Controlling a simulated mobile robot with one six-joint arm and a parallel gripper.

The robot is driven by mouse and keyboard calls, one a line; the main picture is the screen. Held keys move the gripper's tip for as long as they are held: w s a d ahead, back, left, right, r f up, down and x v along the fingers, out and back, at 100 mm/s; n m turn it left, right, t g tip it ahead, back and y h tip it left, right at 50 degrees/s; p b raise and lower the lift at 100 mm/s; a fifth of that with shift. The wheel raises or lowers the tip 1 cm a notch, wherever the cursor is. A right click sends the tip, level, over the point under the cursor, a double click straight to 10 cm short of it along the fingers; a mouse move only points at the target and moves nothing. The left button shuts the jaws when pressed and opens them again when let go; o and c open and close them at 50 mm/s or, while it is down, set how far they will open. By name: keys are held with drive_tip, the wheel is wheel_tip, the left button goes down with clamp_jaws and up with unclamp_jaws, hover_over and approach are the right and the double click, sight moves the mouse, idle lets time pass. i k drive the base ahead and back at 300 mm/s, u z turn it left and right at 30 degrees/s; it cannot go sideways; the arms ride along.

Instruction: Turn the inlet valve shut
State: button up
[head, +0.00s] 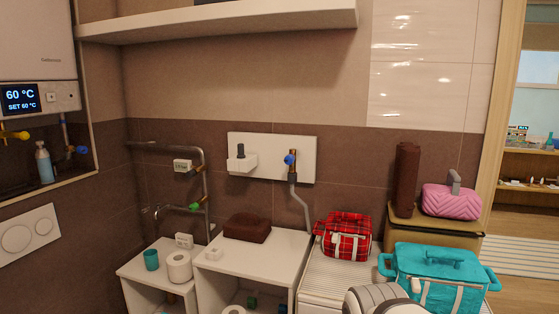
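Several small valves show in the head view, and I cannot tell by label which is the inlet valve. A blue-handled valve (289,160) sits on a brass fitting on a white wall panel (308,171), above a grey hose. A yellow-handled valve (18,134) and another blue one (63,120) are under the boiler. Handle angles are too small to read surely. My gripper is not in view; a white and grey rounded part, probably of my arm, shows at the bottom edge.
Below the panel stand white shelf units (262,252) with a brown folded towel (247,227). A red plaid bag (343,237), teal bag (440,275) and pink bag (452,202) crowd the right. A white shelf (220,20) overhangs above. The wall before the panel is clear.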

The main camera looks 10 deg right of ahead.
sight(289, 159)
drive_tip(key=u, duration=0.05)
drive_tip(key=i, duration=1)
drive_tip(key=z, duration=0.05)
